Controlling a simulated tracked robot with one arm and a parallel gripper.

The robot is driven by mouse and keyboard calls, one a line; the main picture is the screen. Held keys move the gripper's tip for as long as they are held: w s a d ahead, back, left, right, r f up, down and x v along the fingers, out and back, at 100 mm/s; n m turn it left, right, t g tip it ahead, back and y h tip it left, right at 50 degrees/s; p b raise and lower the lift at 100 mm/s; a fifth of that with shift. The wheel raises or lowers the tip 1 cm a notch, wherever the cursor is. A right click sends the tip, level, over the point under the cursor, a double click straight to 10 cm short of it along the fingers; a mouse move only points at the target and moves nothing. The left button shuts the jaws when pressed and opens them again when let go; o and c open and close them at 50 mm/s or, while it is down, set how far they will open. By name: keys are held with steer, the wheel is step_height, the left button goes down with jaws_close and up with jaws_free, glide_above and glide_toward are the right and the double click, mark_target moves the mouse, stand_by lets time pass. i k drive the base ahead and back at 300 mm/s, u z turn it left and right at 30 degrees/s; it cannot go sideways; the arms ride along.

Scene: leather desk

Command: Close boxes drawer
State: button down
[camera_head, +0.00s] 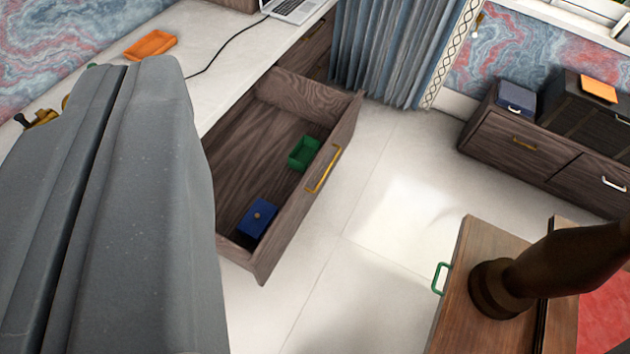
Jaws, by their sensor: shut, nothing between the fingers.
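A dark wooden drawer (262,128) under the white desk is pulled wide open. It has a gold bar handle (323,168) on its front, which faces right. A small open green box (304,153) and a blue box (257,217) with a small knob lie inside it. My gripper (122,72) is large and grey in the left foreground. Its two fingers are together along a dark seam, with nothing seen between them. It appears apart from the drawer, to its left in the picture, and hides part of the desk.
The white desk top (210,38) holds an orange tray (149,46) and a laptop (296,8). A blue-grey curtain (390,50) hangs behind the drawer. A wooden piece with a green handle (437,278) stands at lower right. Pale floor (335,270) is clear between it and the drawer.

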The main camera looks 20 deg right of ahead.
mark_target(247, 152)
steer(key=u, duration=0.1)
steer(key=i, duration=0.95)
steer(key=z, duration=0.95)
